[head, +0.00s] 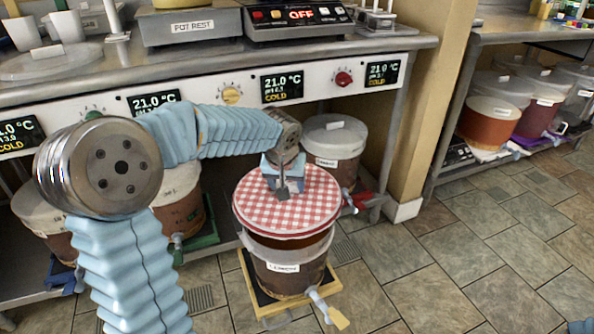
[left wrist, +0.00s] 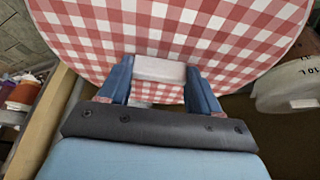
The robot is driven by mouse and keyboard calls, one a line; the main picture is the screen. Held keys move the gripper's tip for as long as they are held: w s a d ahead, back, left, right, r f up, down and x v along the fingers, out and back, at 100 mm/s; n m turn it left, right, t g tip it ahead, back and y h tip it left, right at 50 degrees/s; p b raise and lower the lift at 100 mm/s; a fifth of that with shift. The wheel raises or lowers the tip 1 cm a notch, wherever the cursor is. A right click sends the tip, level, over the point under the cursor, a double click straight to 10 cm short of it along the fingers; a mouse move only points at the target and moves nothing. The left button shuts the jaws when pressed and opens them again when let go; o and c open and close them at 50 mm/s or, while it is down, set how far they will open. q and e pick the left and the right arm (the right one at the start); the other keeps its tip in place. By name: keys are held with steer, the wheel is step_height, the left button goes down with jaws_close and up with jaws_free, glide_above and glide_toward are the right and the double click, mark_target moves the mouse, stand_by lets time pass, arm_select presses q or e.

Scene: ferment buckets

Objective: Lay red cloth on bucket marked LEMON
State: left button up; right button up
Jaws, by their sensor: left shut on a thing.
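The red-and-white checked cloth (head: 305,212) is a round, flat piece over the bucket with a label that seems to read LEMON (head: 290,270). It covers most of the bucket's top; I cannot tell whether it rests on the rim or hangs just above it. My left gripper (head: 283,180) reaches in from above over the cloth. In the left wrist view the checked cloth (left wrist: 190,30) fills the top, and the gripper (left wrist: 160,80) is shut on a small pale block at the cloth, apparently its grip.
The bucket stands on a yellow-edged base (head: 262,300) with a tap at its front. Another lidded bucket (head: 333,145) stands close behind, under the counter (head: 225,60). More buckets stand left and on the right shelf. The tiled floor (head: 450,250) at right is clear.

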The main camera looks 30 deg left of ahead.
arm_select(q)
steer(key=shift+f+b, duration=1.5)
steer(key=shift+f, duration=0.7)
steer(key=shift+f+b, duration=0.45)
steer(key=shift+s+b, duration=0.1)
steer(key=shift+b, duration=0.2)
steer(key=shift+f+b, duration=0.7)
steer(key=shift+b, duration=0.05)
steer(key=shift+f+b, duration=0.15)
steer(key=shift+b, duration=0.3)
stand_by(1.1)
steer(key=o, duration=1.3)
